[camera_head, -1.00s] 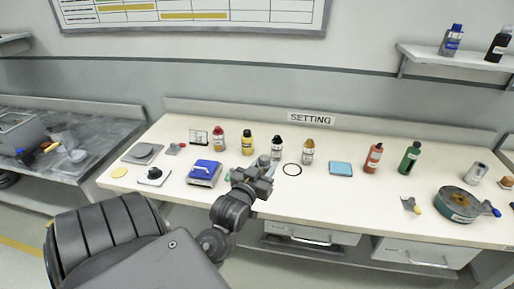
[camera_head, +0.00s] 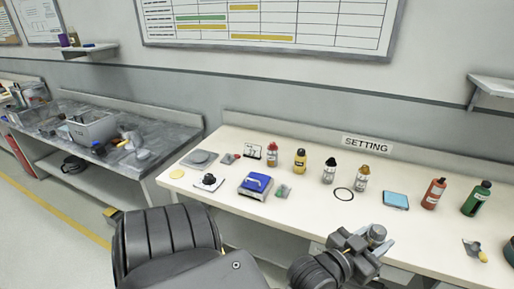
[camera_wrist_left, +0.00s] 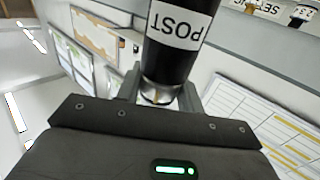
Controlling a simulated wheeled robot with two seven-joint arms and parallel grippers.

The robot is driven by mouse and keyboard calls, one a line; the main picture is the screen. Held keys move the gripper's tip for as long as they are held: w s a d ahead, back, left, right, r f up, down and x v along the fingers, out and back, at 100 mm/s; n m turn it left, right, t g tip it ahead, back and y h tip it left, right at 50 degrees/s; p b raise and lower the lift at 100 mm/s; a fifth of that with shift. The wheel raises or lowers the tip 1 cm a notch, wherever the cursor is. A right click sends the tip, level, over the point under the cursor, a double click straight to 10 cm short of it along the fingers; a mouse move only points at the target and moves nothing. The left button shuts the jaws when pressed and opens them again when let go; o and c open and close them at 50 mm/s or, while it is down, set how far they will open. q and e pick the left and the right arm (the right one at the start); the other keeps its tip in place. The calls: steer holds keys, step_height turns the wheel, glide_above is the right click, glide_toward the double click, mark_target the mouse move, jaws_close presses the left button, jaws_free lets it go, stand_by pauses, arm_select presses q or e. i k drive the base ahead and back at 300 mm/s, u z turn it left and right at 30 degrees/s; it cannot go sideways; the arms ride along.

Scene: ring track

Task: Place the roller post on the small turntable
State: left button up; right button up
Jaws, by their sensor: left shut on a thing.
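The roller post (camera_wrist_left: 180,45) is a dark cylinder with a white POST label in the left wrist view. My left gripper (camera_wrist_left: 160,95) is shut on its metal-coloured end. In the head view my left gripper (camera_head: 364,246) is at the bottom right, by the front edge of the bench, with the post (camera_head: 376,232) showing as a small grey end. What looks like the small turntable (camera_head: 199,158), a grey disc on a square grey plate, lies at the bench's far left end, well left of the gripper. Nothing is seen on it. My right gripper is not in view.
A grey bench (camera_head: 120,160) stands to the left.

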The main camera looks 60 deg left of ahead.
mark_target(199, 155)
steer(key=u, duration=0.05)
steer(key=k, duration=1.15)
steer(key=u, duration=0.55)
steer(key=i, duration=0.55)
steer(key=u, duration=0.75)
steer(key=i, duration=1.05)
steer(key=z, duration=0.1)
